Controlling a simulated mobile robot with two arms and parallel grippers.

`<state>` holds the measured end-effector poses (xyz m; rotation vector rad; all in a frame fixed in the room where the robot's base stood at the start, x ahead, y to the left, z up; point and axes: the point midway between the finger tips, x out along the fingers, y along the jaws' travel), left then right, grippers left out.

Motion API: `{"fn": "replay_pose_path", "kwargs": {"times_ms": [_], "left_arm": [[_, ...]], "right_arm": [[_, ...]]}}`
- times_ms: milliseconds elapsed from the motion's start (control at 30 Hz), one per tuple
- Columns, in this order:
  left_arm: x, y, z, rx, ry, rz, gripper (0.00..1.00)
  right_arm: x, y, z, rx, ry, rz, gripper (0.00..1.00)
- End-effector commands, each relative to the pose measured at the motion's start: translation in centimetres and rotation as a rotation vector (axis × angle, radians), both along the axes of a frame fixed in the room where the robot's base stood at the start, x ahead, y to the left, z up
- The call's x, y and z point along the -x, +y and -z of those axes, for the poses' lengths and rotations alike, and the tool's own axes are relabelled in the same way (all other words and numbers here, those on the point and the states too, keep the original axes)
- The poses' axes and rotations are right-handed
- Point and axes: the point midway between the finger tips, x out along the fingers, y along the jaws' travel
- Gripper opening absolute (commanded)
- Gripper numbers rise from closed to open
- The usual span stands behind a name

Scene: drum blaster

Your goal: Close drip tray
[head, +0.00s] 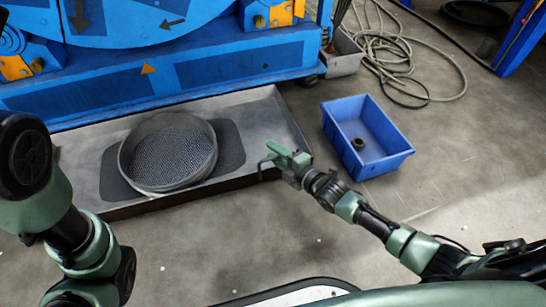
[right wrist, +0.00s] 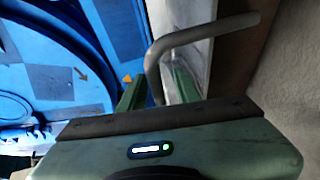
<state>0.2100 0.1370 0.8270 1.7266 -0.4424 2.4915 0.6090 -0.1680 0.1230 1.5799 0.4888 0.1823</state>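The drip tray (head: 262,118) is a shallow grey metal tray, sticking out on the floor in front of the blue drum machine (head: 180,75). My right gripper (head: 275,157) is at the tray's right front corner, beside a bent grey handle (head: 262,166). In the right wrist view the handle (right wrist: 205,33) curves down between the two green fingers of the right gripper (right wrist: 157,92). The fingers stand apart on either side of it, and firm contact is not visible. My left arm shows at the left edge of the head view, but its gripper is out of view.
A round sieve (head: 170,150) sits in the tray on a dark mat (head: 230,147). A blue bin (head: 390,157) with a small dark ring inside stands right of the tray, close to my right arm. Hoses (head: 400,55) lie at the back right. The floor in front is clear.

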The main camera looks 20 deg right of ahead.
Motion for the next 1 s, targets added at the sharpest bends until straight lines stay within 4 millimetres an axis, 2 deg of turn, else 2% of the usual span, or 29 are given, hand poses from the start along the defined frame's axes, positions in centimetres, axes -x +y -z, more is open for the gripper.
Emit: {"fn": "replay_pose_path", "kwargs": {"times_ms": [67,367,467,500,1000], "left_arm": [[0.01,-0.01,0.58,0.0,0.0,0.0,0.25],[0.03,-0.02,0.52,-0.001,-0.001,0.0,0.25],[0.03,-0.02,0.52,-0.001,-0.001,0.0,0.25],[0.03,-0.02,0.52,-0.001,-0.001,0.0,0.25],[0.02,-0.02,0.53,-0.001,-0.001,0.0,0.25]], "right_arm": [[-0.52,0.27,0.2,-0.002,-0.001,-0.001,0.33],[-0.69,0.39,0.05,-0.002,0.001,-0.001,0.33],[-0.68,0.39,0.06,-0.002,0.0,-0.001,0.05],[-0.67,0.38,0.05,-0.002,0.0,-0.001,0.0],[-0.66,0.36,0.08,-0.002,0.001,-0.001,0.0]]}}
